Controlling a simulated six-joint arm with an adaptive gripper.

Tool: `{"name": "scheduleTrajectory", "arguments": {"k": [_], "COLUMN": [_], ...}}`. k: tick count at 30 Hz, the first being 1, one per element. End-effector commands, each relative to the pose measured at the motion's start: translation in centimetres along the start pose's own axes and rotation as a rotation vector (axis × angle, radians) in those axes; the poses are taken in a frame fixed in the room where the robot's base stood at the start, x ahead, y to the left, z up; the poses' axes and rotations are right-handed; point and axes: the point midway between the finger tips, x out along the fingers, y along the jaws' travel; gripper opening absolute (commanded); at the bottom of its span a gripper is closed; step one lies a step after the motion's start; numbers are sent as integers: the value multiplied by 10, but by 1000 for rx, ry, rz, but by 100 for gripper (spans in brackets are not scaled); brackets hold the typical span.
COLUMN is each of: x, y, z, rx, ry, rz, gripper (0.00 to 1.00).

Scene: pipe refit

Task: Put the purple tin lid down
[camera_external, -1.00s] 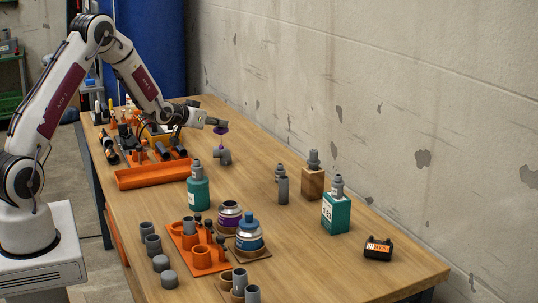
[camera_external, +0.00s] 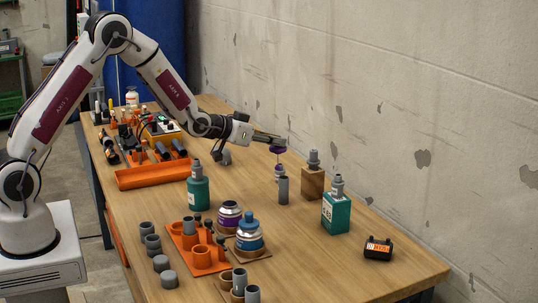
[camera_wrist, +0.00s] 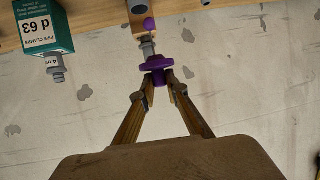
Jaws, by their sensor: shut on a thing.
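My gripper (camera_external: 279,143) is shut on the purple tin lid (camera_external: 279,150) and holds it in the air above the right-back part of the table. In the wrist view the purple lid (camera_wrist: 156,64) sits between my fingertips (camera_wrist: 160,79). A purple dauber ball (camera_wrist: 149,24) shows beyond it; in the external view a thin stem hangs below the lid. The purple-labelled tin (camera_external: 229,215) stands with a dark open top on a brown board, left of and nearer than my gripper. A blue-capped tin (camera_external: 249,235) stands beside it.
A grey pipe (camera_external: 283,190) stands just below the lid. A wooden block (camera_external: 313,182) with a grey fitting and a teal box (camera_external: 336,213) stand to its right. A teal bottle (camera_external: 198,192) and orange rack (camera_external: 201,257) are leftward. Bare wood (camera_external: 250,183) lies between bottle and pipe.

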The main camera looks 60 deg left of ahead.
Motion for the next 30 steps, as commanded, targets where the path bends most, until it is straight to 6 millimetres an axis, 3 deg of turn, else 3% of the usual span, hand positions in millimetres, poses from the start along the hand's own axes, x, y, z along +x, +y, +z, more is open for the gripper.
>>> {"name": "scheduleTrajectory", "arguments": {"k": [3,14,30], "x": [-2,-20,-75], "y": [40,149,293], "z": [0,5,26], "rx": [16,57,112], "ry": [1,0,0], "rz": [40,141,271], "gripper": [0,0,0]}}
